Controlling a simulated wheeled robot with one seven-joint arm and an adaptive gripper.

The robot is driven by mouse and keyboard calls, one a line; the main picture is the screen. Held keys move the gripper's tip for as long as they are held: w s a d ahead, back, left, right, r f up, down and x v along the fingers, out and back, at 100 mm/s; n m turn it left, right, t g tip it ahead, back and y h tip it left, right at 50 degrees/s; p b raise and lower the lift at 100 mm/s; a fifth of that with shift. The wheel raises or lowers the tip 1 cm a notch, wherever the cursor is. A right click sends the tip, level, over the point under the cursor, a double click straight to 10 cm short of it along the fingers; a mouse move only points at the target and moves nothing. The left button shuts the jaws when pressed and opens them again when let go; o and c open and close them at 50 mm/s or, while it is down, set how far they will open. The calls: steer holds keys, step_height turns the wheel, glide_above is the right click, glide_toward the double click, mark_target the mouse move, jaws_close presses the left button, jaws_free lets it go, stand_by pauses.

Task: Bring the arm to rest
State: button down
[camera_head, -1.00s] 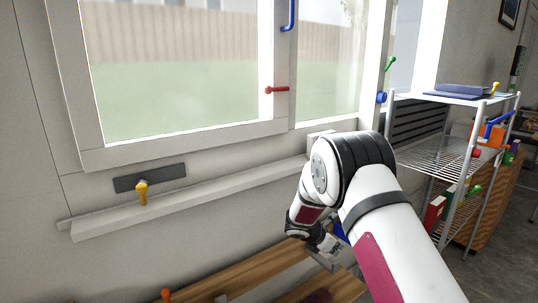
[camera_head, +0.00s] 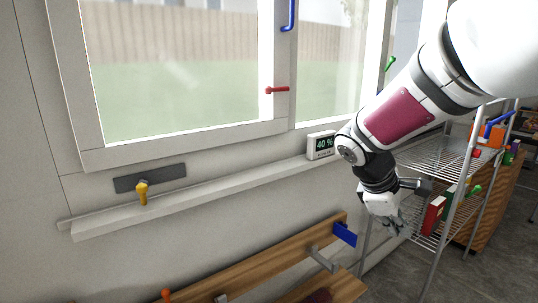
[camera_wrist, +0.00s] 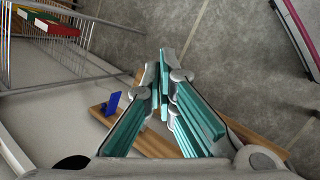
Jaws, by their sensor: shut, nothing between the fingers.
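My gripper (camera_head: 397,226) is at the lower right of the head view, in front of the wire shelf rack and to the right of the wooden wall rail. In the wrist view my gripper (camera_wrist: 168,75) has its teal-padded fingers brought together with nothing between them. It points down toward the grey floor (camera_wrist: 220,50). My arm reaches in from the upper right corner of the head view and hides part of the window frame and the rack.
The wire shelf rack (camera_head: 440,157) stands close behind my gripper, holding a red book (camera_head: 432,216). A display reading 40 % (camera_head: 322,145) sits on the window ledge (camera_head: 200,198).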

steer(key=s+a+r+m+y, duration=0.1)
steer(key=s+a+m+y, duration=0.2)
steer(key=s, duration=0.8)
steer(key=s+a+r+m+y, duration=0.15)
steer(key=s+m, duration=0.25)
steer(key=s, duration=0.6)
steer(key=s+a+m+y, duration=0.2)
steer(key=s+a+m, duration=0.15)
steer(key=s, duration=0.75)
step_height(320, 180, up, 18)
steer(key=t+p, duration=0.2)
steer(key=p, duration=1.4)
steer(key=shift+p, duration=0.35)
